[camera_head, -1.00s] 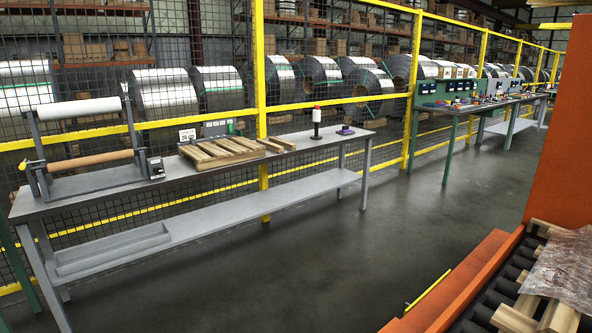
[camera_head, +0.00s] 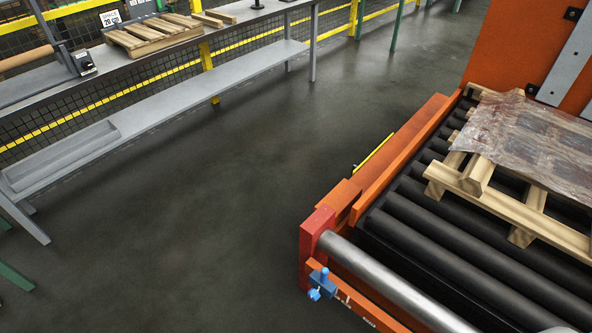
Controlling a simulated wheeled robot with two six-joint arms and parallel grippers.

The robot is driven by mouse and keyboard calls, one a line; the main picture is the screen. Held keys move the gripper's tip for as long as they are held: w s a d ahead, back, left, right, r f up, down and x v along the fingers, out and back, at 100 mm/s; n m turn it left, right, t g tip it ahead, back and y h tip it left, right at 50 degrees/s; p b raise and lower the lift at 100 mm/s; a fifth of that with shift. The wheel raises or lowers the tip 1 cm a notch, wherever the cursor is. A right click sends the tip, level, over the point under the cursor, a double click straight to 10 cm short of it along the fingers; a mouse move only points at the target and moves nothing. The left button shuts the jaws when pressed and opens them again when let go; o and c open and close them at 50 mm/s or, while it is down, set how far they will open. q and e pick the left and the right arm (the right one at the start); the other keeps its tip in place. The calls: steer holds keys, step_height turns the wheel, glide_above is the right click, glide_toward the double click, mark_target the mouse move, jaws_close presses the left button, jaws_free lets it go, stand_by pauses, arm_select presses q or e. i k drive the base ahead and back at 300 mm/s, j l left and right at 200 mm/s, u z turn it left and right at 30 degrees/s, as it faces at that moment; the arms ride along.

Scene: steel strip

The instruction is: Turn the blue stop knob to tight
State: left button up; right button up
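A small blue knob (camera_head: 314,294) sits on a blue clamp-like block (camera_head: 323,280) at the near left corner of the orange roller conveyor, at the bottom of the view. The block is mounted on an orange rail just below a red end block (camera_head: 317,247). Whether the knob is tight or loose cannot be told. Neither of my grippers is in view.
The conveyor has black rollers (camera_head: 430,250) and a steel bar (camera_head: 395,280) across its near end. A wooden pallet (camera_head: 500,205) with plastic film (camera_head: 525,140) lies on it. A grey bench (camera_head: 180,85) stands at the left. The dark floor between is clear.

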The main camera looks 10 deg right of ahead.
mark_target(313, 295)
steer(key=k+l+z, duration=0.75)
steer(key=l+z, duration=0.25)
steer(key=l, duration=0.2)
steer(key=k, duration=0.05)
